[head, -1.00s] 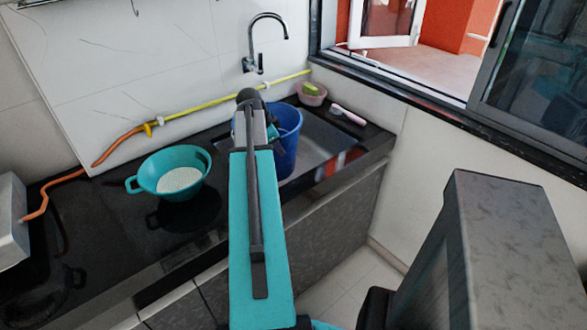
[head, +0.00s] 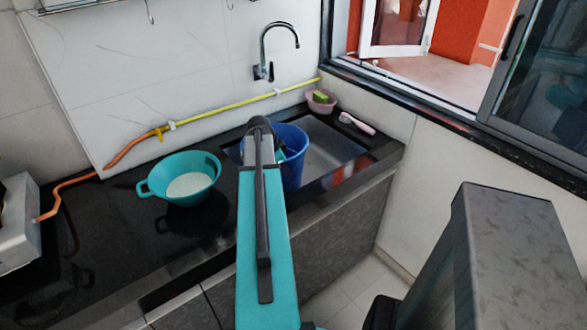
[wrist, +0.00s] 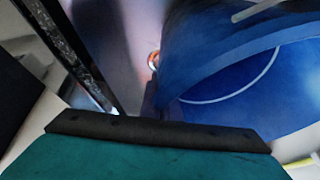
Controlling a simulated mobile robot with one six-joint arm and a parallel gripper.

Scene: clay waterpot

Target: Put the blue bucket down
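The blue bucket (head: 293,168) stands or hangs over the left part of the sink (head: 325,150) in the head view. Whether its base touches the sink is hidden. My teal arm covers its left side. My gripper (head: 279,151) is mostly hidden behind the arm's far end, at the bucket's rim. In the wrist view the blue bucket (wrist: 235,75) fills the right side, very close, with a pale handle piece across the top corner. The fingertips do not show clearly, so their grip on the bucket cannot be seen.
A teal colander-like bowl (head: 180,172) with white contents sits on the black counter (head: 110,215) left of the sink. A pink bowl (head: 321,107) and a pink-and-white brush (head: 357,123) lie behind the sink. A tap (head: 264,60) rises over it, and a yellow hose (head: 230,108) runs along the wall.

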